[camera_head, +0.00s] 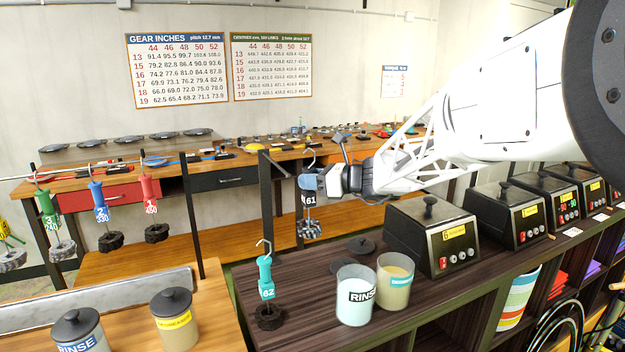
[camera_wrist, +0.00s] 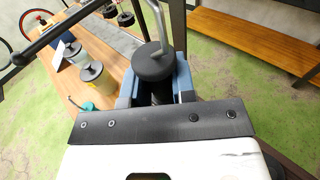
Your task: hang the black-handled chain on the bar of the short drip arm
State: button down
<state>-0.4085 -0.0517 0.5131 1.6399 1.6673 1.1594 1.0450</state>
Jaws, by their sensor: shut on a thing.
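My gripper (camera_head: 314,182) is shut on the black-handled chain (camera_head: 309,201), tagged 61, and holds it upright in the air. Its chain bundle (camera_head: 309,229) hangs below, and its metal hook (camera_head: 310,157) rises above the fingers. In the wrist view the round black handle top (camera_wrist: 154,64) sits between the blue fingers, with the grey hook rod above it. A dark post with a short slanting bar (camera_head: 274,162), apparently the short drip arm, stands just left of the hook. The hook looks apart from this bar, though depth is hard to judge.
A teal-handled chain (camera_head: 266,280) stands on the dark bench near a RINSE jar (camera_head: 355,296) and a beige jar (camera_head: 394,283). Black-lidded heaters (camera_head: 432,236) line the bench to the right. Green, blue and red-handled chains (camera_head: 149,192) hang from a rail at left.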

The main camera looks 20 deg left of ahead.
jog(key=s+a+f, duration=0.2)
jog(key=s+a, duration=0.3)
jog(key=shift+s+a, duration=0.35)
dwell(0.8)
dwell(0.5)
